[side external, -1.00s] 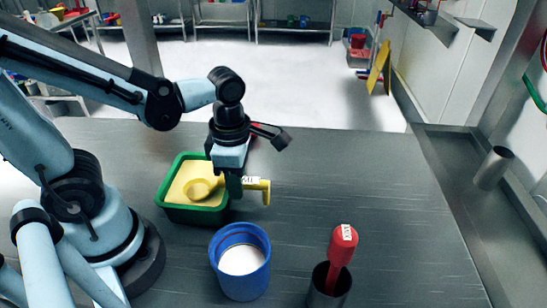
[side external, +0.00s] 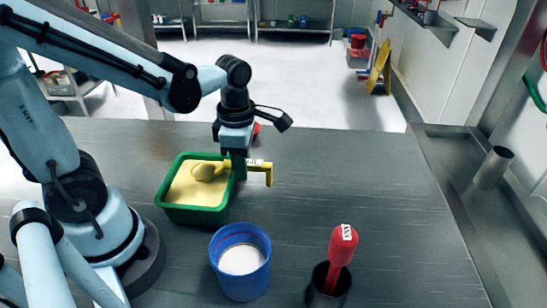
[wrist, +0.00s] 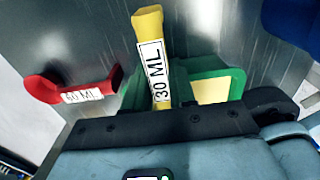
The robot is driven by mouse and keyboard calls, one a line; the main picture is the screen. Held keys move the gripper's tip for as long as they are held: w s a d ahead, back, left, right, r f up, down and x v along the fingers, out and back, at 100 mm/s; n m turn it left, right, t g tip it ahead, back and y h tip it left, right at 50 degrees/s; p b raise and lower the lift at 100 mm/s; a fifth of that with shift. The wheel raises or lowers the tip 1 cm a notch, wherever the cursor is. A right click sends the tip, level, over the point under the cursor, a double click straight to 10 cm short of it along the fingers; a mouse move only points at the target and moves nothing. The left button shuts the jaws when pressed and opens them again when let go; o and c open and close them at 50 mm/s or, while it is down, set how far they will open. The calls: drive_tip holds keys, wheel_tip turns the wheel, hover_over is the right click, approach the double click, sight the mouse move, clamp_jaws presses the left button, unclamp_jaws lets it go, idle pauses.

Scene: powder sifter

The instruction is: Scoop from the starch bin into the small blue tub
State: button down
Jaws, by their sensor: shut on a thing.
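My gripper (side external: 239,172) is shut on the handle of a yellow scoop (side external: 262,167), at the right rim of a green bin (side external: 195,214) in the side view. The bin holds pale yellow powder (side external: 190,192). The scoop's bowl is over the right back part of the powder; I cannot tell whether it touches or how full it is. In the wrist view the scoop's handle (wrist: 151,50) reads 30 ML. The small blue tub (side external: 240,278) stands upright in front of the bin, with white contents. Its edge shows at the wrist view's top right (wrist: 295,22).
A red scoop (side external: 341,250) stands in a dark metal cup (side external: 328,287) at the front right. Another red labelled scoop (wrist: 75,92) lies left in the wrist view, mostly hidden behind my gripper in the side view. The right side of the table (side external: 370,190) is clear.

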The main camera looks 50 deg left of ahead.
drive_tip(key=shift+s+d, duration=1.2)
wheel_tip(320, 180, up, 7)
idle(0.3)
idle(0.5)
drive_tip(key=shift+w+a+f+g+h, duration=0.1)
drive_tip(key=shift+w+a+g+h, duration=0.2)
drive_tip(key=shift+g+h, duration=0.4)
drive_tip(key=shift+w+a+f+g+h, duration=0.15)
drive_tip(key=shift+w+a+g+h, duration=0.15)
drive_tip(key=shift+g+h, duration=0.4)
drive_tip(key=shift+w+a+f+g+h, duration=0.1)
drive_tip(key=shift+w+a+g+h, duration=0.2)
drive_tip(key=shift+g+h, duration=0.4)
